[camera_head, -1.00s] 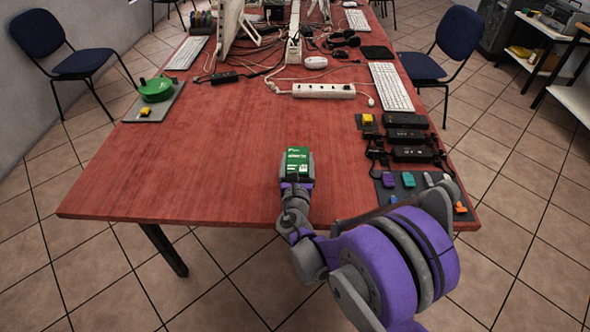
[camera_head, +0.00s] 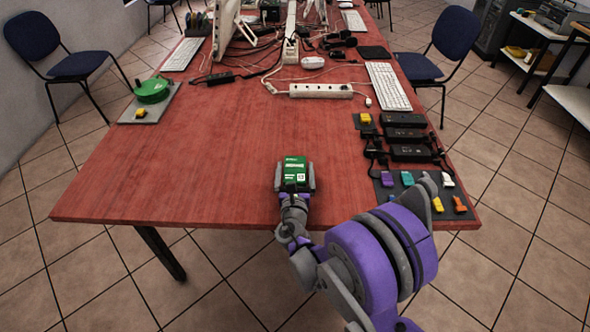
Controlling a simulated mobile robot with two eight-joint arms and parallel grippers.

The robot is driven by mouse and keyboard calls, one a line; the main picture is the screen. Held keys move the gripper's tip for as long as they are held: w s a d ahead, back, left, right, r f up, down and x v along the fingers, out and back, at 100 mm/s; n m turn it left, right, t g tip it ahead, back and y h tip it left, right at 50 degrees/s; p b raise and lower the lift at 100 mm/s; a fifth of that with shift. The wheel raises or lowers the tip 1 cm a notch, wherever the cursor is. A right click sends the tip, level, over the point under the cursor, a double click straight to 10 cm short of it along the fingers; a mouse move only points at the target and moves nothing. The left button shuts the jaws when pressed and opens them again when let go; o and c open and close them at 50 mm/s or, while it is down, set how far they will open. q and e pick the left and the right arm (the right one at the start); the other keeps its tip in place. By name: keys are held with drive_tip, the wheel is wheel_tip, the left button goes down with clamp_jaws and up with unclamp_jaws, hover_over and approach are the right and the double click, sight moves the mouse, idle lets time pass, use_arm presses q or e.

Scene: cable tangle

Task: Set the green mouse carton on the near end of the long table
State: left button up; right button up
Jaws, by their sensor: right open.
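The green mouse carton (camera_head: 294,171) is at the near end of the long red table (camera_head: 190,165), a little right of its middle. My right gripper (camera_head: 294,182) is around the carton, with a grey finger on each side of it. Its jaws are open. I cannot tell whether the fingers touch the carton's sides. The carton looks upright and appears to rest on the tabletop, though its underside is hidden. My left gripper is not in view.
A grey mat (camera_head: 422,195) with small coloured pieces lies at the near right corner. Black power adapters (camera_head: 409,137) lie behind it. A white power strip (camera_head: 320,90), keyboard (camera_head: 388,86) and cables are farther back. A green reel (camera_head: 152,90) sits far left. The near left tabletop is clear.

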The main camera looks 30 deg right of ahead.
drive_tip(key=shift+r, duration=0.3)
drive_tip(key=v, duration=1.2)
drive_tip(key=shift+s+f, duration=0.1)
drive_tip(key=shift+f, duration=0.1)
